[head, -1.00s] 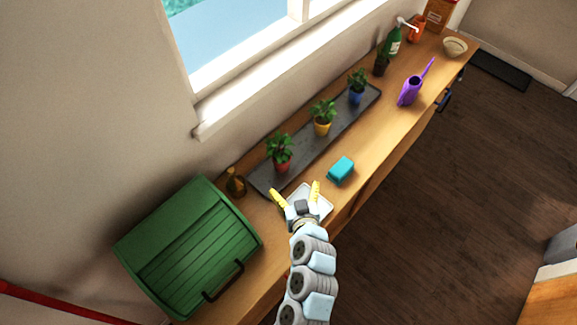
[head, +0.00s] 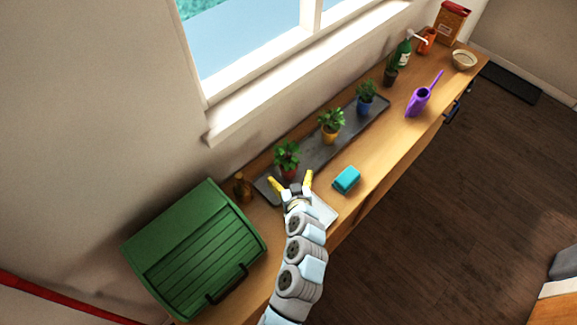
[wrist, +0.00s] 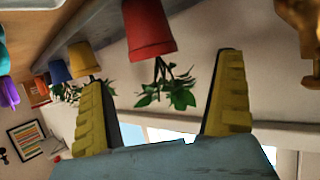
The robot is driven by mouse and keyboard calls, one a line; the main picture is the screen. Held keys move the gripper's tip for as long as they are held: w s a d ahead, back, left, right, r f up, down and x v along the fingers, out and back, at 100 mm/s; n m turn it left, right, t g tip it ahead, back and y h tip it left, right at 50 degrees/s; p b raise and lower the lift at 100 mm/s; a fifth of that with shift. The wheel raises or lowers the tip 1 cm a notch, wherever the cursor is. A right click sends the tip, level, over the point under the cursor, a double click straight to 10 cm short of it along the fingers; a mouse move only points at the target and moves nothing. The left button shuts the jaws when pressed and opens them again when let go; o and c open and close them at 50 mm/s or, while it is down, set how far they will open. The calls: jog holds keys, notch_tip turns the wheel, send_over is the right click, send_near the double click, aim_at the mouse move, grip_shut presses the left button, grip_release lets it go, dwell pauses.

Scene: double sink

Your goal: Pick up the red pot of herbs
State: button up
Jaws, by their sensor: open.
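The red pot of herbs (head: 287,172) stands upright at the near end of the dark tray (head: 320,153), with green leaves above its rim. My gripper (head: 291,182) is open and empty, its yellow fingers pointing toward the red pot from just in front of it. In the wrist view, which looks upside down, the red pot (wrist: 148,30) appears ahead, between and beyond the fingertips (wrist: 163,72). Its leaves hang down in that picture. The fingers do not appear to touch the pot.
A yellow pot (head: 329,136) and a blue pot (head: 364,106) of herbs share the tray. A brown bottle (head: 243,187) and a green bread box (head: 195,250) stand left. A teal sponge (head: 346,180) and white dish (head: 322,212) lie near the front edge.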

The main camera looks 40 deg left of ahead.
aim_at(289, 165)
jog(key=shift+w+a, duration=0.35)
jog(key=shift+a, duration=0.05)
jog(key=shift+w+a+f, duration=0.3)
jog(key=shift+a+f, duration=0.15)
jog(key=shift+w+a+f+p, duration=0.25)
jog(key=shift+w+a, duration=0.15)
jog(key=shift+w, duration=0.15)
jog(key=shift+w+a+f+p, duration=0.1)
jog(key=shift+w+a+p, duration=0.15)
jog(key=shift+w+a, duration=0.25)
jog(key=shift+x, duration=1.25)
jog(key=shift+d+f, duration=0.1)
jog(key=shift+d, duration=0.05)
jog(key=shift+c, duration=0.3)
jog(key=c, duration=1.3)
